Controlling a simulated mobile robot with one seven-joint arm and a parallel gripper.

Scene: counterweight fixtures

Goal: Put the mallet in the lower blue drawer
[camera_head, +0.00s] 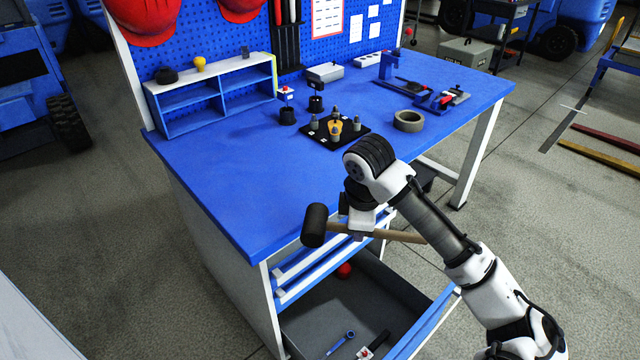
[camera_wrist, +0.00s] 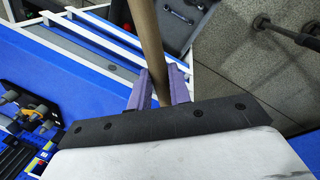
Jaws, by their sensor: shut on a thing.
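The mallet has a black head (camera_head: 314,225) and a wooden handle (camera_head: 400,235). In the head view it is held roughly level in front of the workbench, above the open lower drawer. My gripper (camera_wrist: 163,92) is shut on the handle; its purple fingers show on both sides of the handle in the wrist view. The mallet's head is out of the wrist view. The lower blue drawer (camera_head: 432,322) is pulled out, with a grey inside. A blue wrench (camera_head: 341,342), a dark tool with a red and white part (camera_head: 372,346) and a red ball (camera_head: 344,270) lie in it.
The blue workbench top (camera_head: 230,190) is close behind my gripper. It carries a shelf (camera_head: 215,98), a black fixture plate with weights (camera_head: 335,132), a grey ring (camera_head: 408,121) and a vise (camera_head: 390,66). Upper drawers (camera_head: 320,262) appear shut.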

